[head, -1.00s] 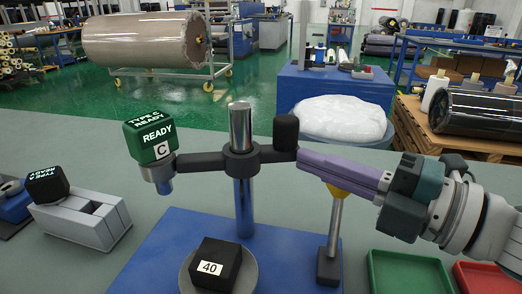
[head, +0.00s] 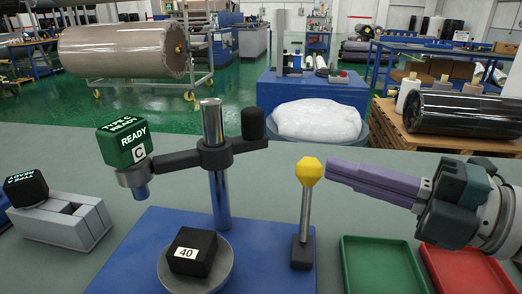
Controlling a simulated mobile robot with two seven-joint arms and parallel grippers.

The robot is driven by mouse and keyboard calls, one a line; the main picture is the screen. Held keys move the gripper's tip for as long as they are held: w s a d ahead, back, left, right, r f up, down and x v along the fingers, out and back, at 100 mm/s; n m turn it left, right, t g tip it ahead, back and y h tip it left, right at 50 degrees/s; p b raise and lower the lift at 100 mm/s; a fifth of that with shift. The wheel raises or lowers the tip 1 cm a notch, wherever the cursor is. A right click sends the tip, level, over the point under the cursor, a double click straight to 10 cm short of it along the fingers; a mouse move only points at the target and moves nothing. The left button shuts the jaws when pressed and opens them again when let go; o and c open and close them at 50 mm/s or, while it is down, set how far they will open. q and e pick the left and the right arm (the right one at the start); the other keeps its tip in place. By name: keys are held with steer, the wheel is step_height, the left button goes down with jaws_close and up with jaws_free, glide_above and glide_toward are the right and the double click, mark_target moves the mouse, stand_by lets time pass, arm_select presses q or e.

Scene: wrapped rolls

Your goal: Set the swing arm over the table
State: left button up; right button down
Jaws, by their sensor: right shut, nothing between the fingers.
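The swing arm (head: 180,160) is a dark bar clamped on an upright steel post (head: 215,195). Its left end carries a green block (head: 122,146) marked READY and C above a short metal nozzle. Its right end carries a black knob (head: 254,124). Below stands a round grey table (head: 222,272) bearing a black block (head: 192,253) labelled 40. The green block is left of the table, not above it. My right gripper (head: 330,170), with purple fingers, is shut and empty, right of the knob and apart from it. My left gripper is not in view.
A yellow-topped post (head: 309,171) stands just left of my right fingertips. A blue base plate (head: 150,240) carries the fixture. A green tray (head: 383,268) and a red tray (head: 465,272) lie at right. A grey block fixture (head: 62,222) stands at left.

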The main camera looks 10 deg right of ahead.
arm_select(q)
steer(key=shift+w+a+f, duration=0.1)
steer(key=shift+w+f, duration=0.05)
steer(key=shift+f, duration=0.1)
arm_select(e)
steer(key=shift+w+d+v, duration=0.15)
steer(key=shift+v, duration=1)
steer(key=shift+w+d+v, duration=0.15)
steer(key=shift+d+v, duration=0.05)
steer(key=shift+v, duration=0.9)
